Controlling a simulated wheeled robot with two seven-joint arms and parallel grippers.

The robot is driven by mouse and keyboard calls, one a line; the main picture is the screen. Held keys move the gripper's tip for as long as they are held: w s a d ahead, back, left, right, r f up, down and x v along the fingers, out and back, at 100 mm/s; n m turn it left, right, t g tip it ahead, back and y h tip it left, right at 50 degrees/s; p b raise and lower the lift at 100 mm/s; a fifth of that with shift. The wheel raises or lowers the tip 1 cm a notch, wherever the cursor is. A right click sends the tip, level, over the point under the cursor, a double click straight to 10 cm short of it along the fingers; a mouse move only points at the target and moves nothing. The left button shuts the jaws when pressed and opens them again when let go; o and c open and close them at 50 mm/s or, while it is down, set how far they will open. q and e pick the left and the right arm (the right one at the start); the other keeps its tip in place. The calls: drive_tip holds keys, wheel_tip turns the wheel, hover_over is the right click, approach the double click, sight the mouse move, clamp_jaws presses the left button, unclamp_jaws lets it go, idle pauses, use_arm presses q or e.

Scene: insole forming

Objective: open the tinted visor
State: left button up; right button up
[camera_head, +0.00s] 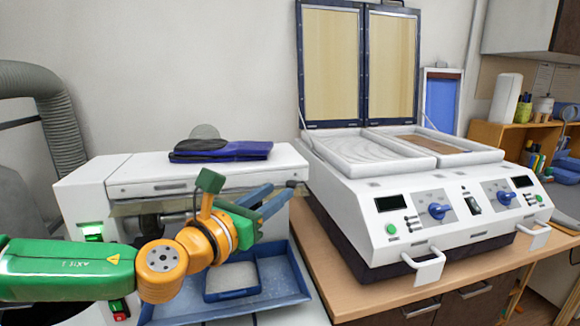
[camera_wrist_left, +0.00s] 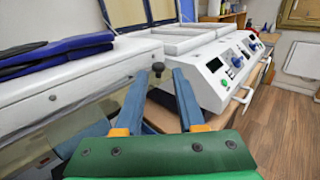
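The tinted visor (camera_head: 135,207) is a see-through brownish panel along the front of the white machine (camera_head: 150,172), below its top. It hangs down over the opening; in the left wrist view the visor (camera_wrist_left: 92,112) runs along the left. A small dark knob (camera_wrist_left: 157,68) stands at its right end. My left gripper (camera_head: 281,195) is in front of the visor's right end. Its two blue fingers are apart, and in the left wrist view the knob appears between the fingertips; I cannot tell whether they touch it. My right gripper is in neither view.
A blue tray (camera_head: 285,298) holding a smaller blue-rimmed tray lies below my left arm. Dark blue folded cloth (camera_head: 222,151) lies on the machine top. A white two-bed press (camera_head: 385,215) with raised lids (camera_head: 345,65) stands close to the right on a wooden bench.

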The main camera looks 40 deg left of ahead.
sight(288, 185)
use_arm(q)
drive_tip(key=w, duration=0.5)
drive_tip(key=shift+a+f, duration=0.2)
drive_tip(key=shift+a, duration=0.15)
drive_tip(key=shift+s+r, duration=0.2)
drive_tip(key=shift+s, duration=0.15)
drive_tip(key=shift+w, duration=0.1)
clamp_jaws()
